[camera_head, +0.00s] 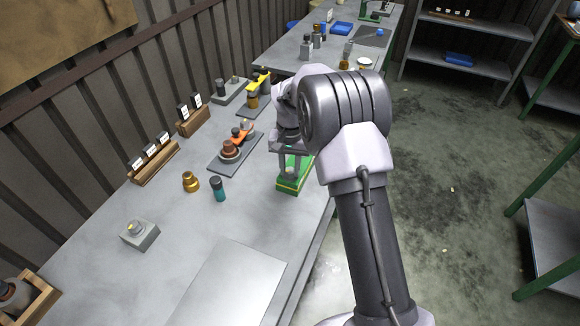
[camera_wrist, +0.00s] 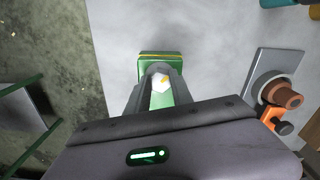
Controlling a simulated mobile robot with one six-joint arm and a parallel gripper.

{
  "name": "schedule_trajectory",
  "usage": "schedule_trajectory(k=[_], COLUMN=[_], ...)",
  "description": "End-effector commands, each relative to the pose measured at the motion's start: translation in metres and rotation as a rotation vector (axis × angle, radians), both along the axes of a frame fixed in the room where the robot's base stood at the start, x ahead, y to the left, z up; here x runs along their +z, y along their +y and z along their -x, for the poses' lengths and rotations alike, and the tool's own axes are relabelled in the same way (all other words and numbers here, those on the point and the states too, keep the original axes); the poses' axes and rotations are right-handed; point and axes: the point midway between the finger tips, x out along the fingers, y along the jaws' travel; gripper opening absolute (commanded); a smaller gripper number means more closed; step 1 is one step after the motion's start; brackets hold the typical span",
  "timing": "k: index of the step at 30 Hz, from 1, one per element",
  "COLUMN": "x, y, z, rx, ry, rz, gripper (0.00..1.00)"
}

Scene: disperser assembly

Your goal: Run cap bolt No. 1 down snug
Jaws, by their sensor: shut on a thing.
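A green block with a yellow band (camera_head: 290,187) stands near the table's front edge; it also shows in the wrist view (camera_wrist: 160,57). A pale hexagonal bolt head with a yellow mark (camera_wrist: 160,84) shows above the green block, between my fingers. My gripper (camera_wrist: 160,80) is shut on this bolt head, with one finger on each side. In the head view my gripper (camera_head: 291,168) points down at the block. The bolt's shank and its seat are hidden, and I see no number on it.
An orange and brown assembly on a grey plate (camera_head: 220,165) stands left of my gripper. Labelled wooden racks (camera_head: 153,163) line the wall side. A bare sheet (camera_head: 230,285) lies in front.

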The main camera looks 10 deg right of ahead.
Motion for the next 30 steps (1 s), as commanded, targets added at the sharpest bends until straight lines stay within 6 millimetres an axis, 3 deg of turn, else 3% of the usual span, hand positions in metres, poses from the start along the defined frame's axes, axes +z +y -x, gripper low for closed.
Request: schedule_trajectory(k=[18, 30], x=[0.0007, 0.0009], y=[-0.0004, -0.0006], z=[-0.001, -0.001], rx=[-0.573, -0.845], ry=[-0.004, -0.004], rz=[0.0, 0.001], gripper=[0.0, 0.0])
